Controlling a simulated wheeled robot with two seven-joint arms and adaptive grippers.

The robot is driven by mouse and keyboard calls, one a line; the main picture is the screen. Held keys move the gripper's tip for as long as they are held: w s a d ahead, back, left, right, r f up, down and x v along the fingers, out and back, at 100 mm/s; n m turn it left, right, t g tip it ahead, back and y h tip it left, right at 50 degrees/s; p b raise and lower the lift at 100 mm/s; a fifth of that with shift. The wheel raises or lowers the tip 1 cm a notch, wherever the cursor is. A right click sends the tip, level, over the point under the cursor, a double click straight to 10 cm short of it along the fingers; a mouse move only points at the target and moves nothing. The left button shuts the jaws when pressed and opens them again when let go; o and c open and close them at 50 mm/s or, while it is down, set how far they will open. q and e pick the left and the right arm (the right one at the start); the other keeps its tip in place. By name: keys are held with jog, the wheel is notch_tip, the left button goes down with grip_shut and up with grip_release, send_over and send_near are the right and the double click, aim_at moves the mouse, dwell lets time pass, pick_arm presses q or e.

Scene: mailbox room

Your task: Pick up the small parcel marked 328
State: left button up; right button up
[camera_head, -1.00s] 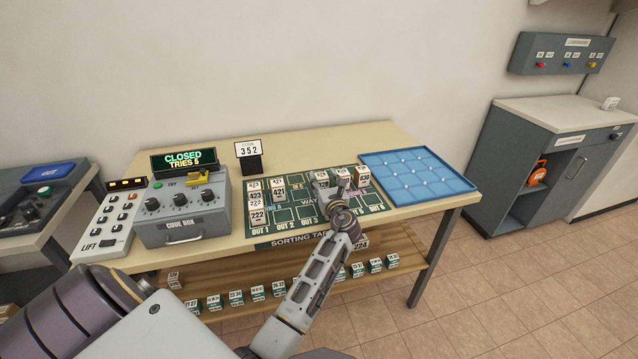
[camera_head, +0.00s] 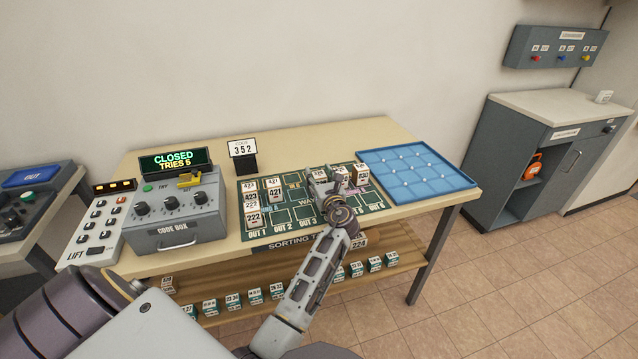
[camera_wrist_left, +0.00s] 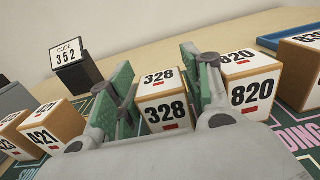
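The small parcel marked 328 (camera_wrist_left: 162,100) is a brown box with white labels and a red bar. In the left wrist view it stands between the two green-padded fingers of my left gripper (camera_wrist_left: 162,85). The fingers are close to its sides, but I cannot see whether both pads press on it. Its lower part is hidden by the gripper body. In the head view my left gripper (camera_head: 328,184) is over the middle of the sorting mat, covering most of this parcel. My right gripper is not in view.
Parcel 820 (camera_wrist_left: 252,88) stands close beside the right finger. Parcel 421 (camera_wrist_left: 50,124) is to the left. The code card 352 (camera_head: 243,150) stands behind the mat. A blue tray (camera_head: 465,183) lies to the right, the code box (camera_head: 178,232) to the left.

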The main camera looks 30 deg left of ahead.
aim_at(319, 174)
pick_arm(q)
jog(key=c, duration=0.7)
jog(key=shift+o, duration=0.2)
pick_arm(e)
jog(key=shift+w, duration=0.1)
pick_arm(q)
jog(key=shift+r, duration=0.1)
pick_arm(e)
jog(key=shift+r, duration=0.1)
pick_arm(q)
jog(key=shift+r, duration=0.35)
notch_tip(319, 174, up, 8)
jog(key=shift+f+p, duration=0.1)
jog(key=shift+p, duration=0.9)
jog(key=shift+r, duration=0.7)
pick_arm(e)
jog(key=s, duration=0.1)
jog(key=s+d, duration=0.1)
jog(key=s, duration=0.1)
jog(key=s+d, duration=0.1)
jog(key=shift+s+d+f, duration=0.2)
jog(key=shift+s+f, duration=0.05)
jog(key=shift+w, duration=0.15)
